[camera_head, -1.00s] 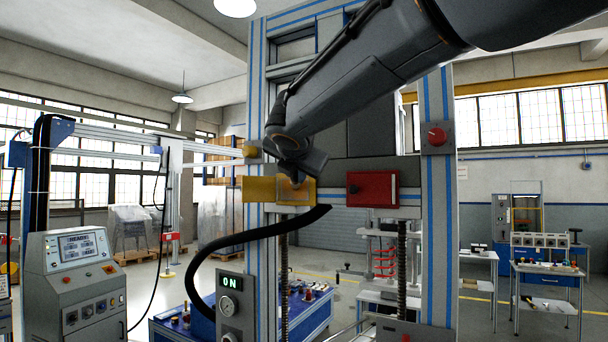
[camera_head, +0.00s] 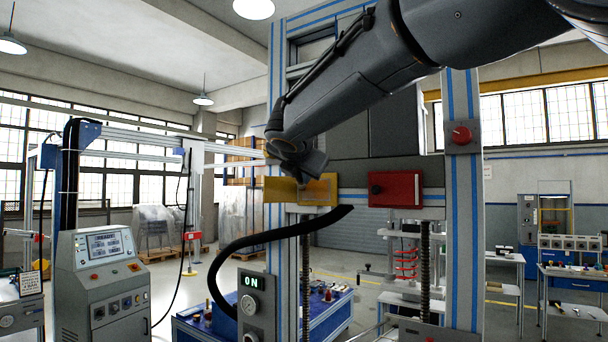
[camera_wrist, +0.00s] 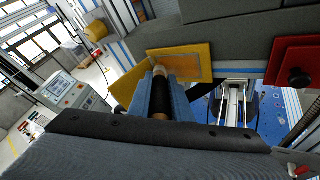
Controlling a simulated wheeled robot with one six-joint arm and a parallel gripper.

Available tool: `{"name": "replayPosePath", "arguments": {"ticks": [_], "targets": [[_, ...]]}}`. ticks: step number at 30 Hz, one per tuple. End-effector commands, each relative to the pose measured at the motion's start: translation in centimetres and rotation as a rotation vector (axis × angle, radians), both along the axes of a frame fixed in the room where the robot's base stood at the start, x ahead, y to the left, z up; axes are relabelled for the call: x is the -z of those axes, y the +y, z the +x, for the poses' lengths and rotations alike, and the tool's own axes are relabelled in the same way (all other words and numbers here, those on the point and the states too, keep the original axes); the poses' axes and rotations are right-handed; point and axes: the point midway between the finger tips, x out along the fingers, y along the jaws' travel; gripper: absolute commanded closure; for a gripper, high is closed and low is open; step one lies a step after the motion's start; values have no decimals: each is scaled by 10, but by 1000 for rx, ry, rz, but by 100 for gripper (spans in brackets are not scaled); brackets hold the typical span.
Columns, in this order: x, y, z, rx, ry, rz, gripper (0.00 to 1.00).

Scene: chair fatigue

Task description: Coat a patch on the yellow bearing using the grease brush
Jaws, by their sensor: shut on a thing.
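The yellow bearing (camera_head: 277,190) is a yellow block on the left post of the tall frame, with a flat yellow face that shows in the wrist view (camera_wrist: 197,60). My gripper (camera_head: 306,178) is in front of it at its upper middle. In the wrist view my gripper's blue fingers (camera_wrist: 160,88) are shut on the grease brush (camera_wrist: 160,104), which has a black handle and a tan upper part. The brush points at the yellow face. Its bristle end is close to that face, but I cannot tell whether it touches. No grease coat can be made out.
A red block (camera_head: 400,188) with a dark knob sits to the right on the same frame. A thick black hose (camera_head: 250,240) curves below the bearing. A control console (camera_head: 100,275) stands at left, and a blue workbench (camera_head: 330,310) is behind the frame.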

Motion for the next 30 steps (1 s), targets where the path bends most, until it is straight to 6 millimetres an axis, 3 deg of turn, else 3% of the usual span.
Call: {"name": "replayPosePath", "arguments": {"ticks": [5,22,30], "targets": [[0,2,-3,0,-1,0,100],[0,34,-43,-2,-1,0,100],[0,37,-48,0,-1,0,100]]}}
